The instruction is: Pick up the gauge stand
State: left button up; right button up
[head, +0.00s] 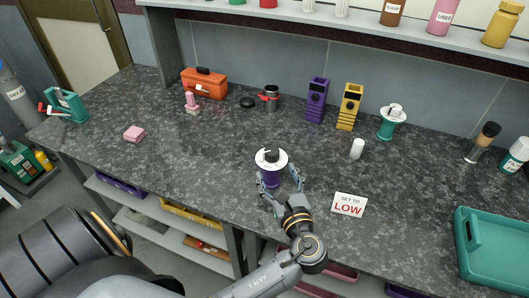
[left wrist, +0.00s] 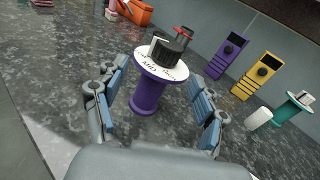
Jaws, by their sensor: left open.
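A purple spool-shaped stand (head: 270,178) with a white round dial top and a dark knob stands upright near the counter's front middle. In the left wrist view the purple stand (left wrist: 147,93) shows "MID" on its dial. My left gripper (head: 280,183) is open at the stand, with a finger on either side in the head view. In the left wrist view my left gripper (left wrist: 157,80) frames the stand's column, with gaps beside it. A similar teal stand (head: 391,128) with a white top is at the back right. My right gripper is not in view.
A card (head: 349,204) reading "SET TO LOW" stands right of my gripper. A white cylinder (head: 357,149), purple device (head: 316,100) and yellow device (head: 348,107) are behind. A teal tray (head: 465,245) is at the right. The counter (head: 200,160) left of the stand is clear.

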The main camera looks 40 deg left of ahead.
aim_at(274, 177)
pick_arm(q)
jog(key=shift+w+a+r+m, duration=0.1)
jog(key=shift+w+r+m, duration=0.2)
jog(key=shift+w+m, duration=0.15)
jog(key=shift+f+t+y, duration=0.2)
jog(key=shift+t+y, duration=0.1)
jog(key=f, duration=0.3)
jog(key=f+b, duration=0.1)
jog(key=f, duration=0.1)
jog(key=shift+s+d+f, duration=0.2)
jog(key=shift+d+f, duration=0.15)
jog(key=shift+d, duration=0.05)
jog(key=shift+f, duration=0.35)
jog(key=shift+a+f, duration=0.1)
jog(key=shift+f, duration=0.05)
jog(key=shift+x, duration=1)
jog(key=x, duration=0.4)
jog(key=shift+w+a+p, duration=0.15)
jog(key=shift+w+p, duration=0.05)
jog(key=shift+p, duration=0.2)
jog(key=shift+w+a, duration=0.2)
jog(key=shift+a, duration=0.1)
jog(key=shift+w+a, duration=0.1)
jog(key=shift+c, duration=1)
jog(key=c, duration=1.1)
jog(key=shift+c, duration=0.8)
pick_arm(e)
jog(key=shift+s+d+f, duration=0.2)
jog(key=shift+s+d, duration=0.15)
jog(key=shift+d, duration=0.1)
